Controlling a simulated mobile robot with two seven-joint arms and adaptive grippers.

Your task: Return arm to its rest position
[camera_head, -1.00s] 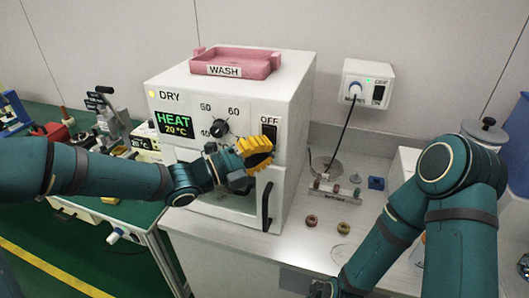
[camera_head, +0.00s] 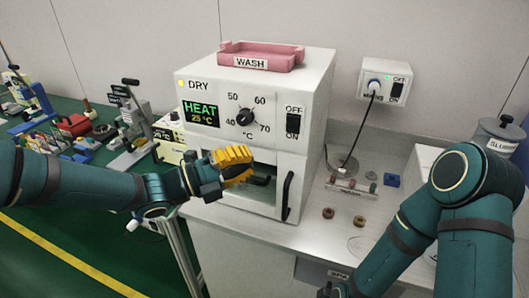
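My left arm comes in from the left. Its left gripper (camera_head: 243,168), with yellow ribbed pads, hangs in front of the lower part of the white drying oven (camera_head: 318,105), left of the oven's black vertical handle (camera_head: 287,195). It appears apart from the oven's controls. I see nothing held in it, but its finger gap is hard to make out. My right arm is folded at the right; its wrist runs to the bottom edge and its fingers are out of sight. The oven's green display (camera_head: 201,112) reads HEAT 25 °C. Its black dial (camera_head: 245,117) and OFF/ON switch (camera_head: 293,123) are uncovered.
A pink WASH tray (camera_head: 261,56) sits on the oven. A wall switch box (camera_head: 386,81) with a cable is behind. Small rings (camera_head: 328,213), a sample rack (camera_head: 351,186) and a blue block (camera_head: 391,180) stand on the counter. Equipment (camera_head: 128,125) crowds the green bench at left.

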